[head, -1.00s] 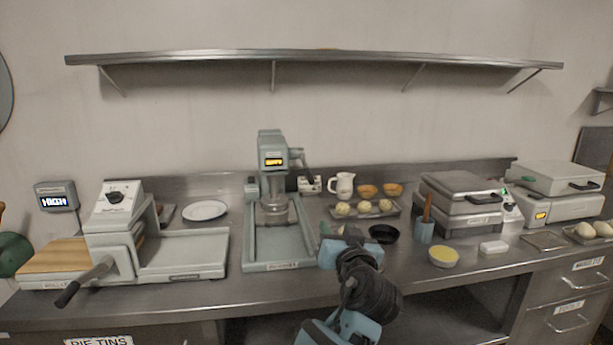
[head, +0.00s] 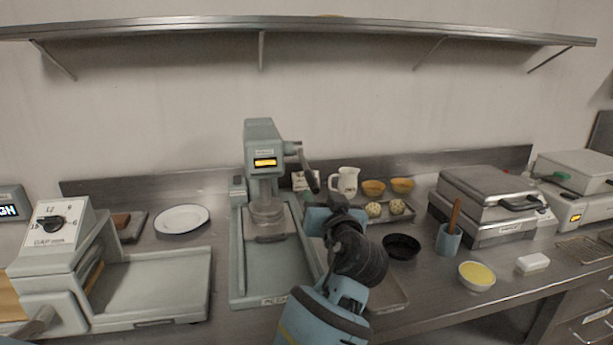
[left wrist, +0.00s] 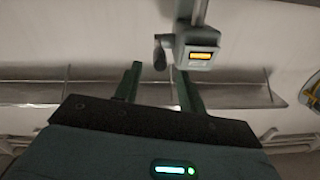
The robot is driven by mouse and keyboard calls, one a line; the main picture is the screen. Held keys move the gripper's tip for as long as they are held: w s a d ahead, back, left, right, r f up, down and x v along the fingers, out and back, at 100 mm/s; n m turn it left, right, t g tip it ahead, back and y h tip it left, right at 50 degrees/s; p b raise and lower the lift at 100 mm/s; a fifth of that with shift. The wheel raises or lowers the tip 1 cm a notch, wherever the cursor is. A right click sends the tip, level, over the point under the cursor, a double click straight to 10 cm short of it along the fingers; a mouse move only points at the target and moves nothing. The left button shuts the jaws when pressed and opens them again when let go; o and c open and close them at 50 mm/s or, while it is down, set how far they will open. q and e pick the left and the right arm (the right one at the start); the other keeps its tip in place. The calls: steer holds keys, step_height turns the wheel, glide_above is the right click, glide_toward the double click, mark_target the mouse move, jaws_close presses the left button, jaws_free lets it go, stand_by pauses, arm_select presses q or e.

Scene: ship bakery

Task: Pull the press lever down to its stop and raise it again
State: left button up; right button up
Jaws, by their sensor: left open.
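The press (head: 262,150) is a grey-green machine with a lit yellow display, standing upright on its tray-like base (head: 262,285). Its lever (head: 307,170) is on the right side of the head, with a dark grip slanting down to the right. My left gripper (head: 320,212) is just below and slightly right of the grip in the head view. In the left wrist view its two green fingers (left wrist: 157,80) are apart and empty. The lever grip (left wrist: 160,52) shows beyond the gap between them, left of the press head (left wrist: 198,42). Contact cannot be seen. My right gripper is not in view.
A jug (head: 346,181), orange bowls (head: 373,188) and a tray of dough balls stand behind my gripper. A black pan (head: 401,246) and a blue brush pot (head: 448,240) are to its right. The dough roller (head: 55,245) is at left. A shelf (head: 300,27) spans the wall above.

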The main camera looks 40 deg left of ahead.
mark_target(311, 182)
arm_select(q)
steer(key=shift+w+a, duration=0.2)
steer(key=shift+a+r, duration=0.1)
steer(key=p+x, duration=0.1)
steer(key=x, duration=0.6)
steer(key=shift+w+a, duration=0.2)
jaws_close()
